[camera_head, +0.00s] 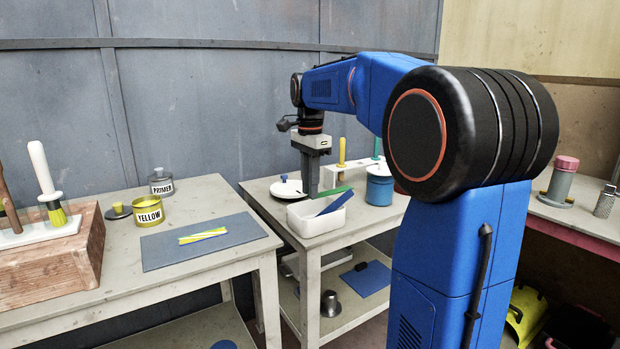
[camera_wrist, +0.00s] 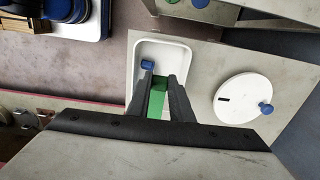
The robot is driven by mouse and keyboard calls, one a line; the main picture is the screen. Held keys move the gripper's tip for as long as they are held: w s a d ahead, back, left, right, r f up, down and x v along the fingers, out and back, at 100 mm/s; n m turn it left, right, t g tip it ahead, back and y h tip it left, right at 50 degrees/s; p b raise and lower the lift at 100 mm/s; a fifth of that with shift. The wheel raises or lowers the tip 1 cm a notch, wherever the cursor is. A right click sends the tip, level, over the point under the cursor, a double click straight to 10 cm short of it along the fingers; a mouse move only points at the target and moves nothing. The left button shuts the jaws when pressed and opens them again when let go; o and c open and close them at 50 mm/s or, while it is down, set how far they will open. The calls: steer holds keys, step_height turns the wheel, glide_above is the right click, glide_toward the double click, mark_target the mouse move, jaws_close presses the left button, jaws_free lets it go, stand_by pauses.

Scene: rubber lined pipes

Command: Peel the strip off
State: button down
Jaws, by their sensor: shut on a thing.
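My gripper (camera_head: 313,188) is over the white tray (camera_head: 306,225) on the middle table, pointing down. It is shut on a green strip (camera_head: 334,191), which sticks out to the right of the fingers. In the wrist view the green strip (camera_wrist: 158,98) shows between the fingers (camera_wrist: 162,82). A blue strip (camera_head: 336,203) leans in the tray, one end over the rim; a blue piece (camera_wrist: 147,65) shows in the wrist view. I cannot tell whether the green strip touches the tray.
A round white lid (camera_head: 288,188) lies behind the tray. A blue pot (camera_head: 379,188) and a white rack with a yellow-handled tool (camera_head: 341,152) stand nearby. The left table holds a yellow tin (camera_head: 149,212), a primer tin (camera_head: 161,182) and a wooden block (camera_head: 55,262).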

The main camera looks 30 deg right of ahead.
steer(key=shift+f, duration=1.55)
steer(key=c, duration=1.5)
jaws_free()
steer(key=shift+r, duration=0.1)
step_height(320, 180, up, 17)
steer(key=shift+r, duration=0.1)
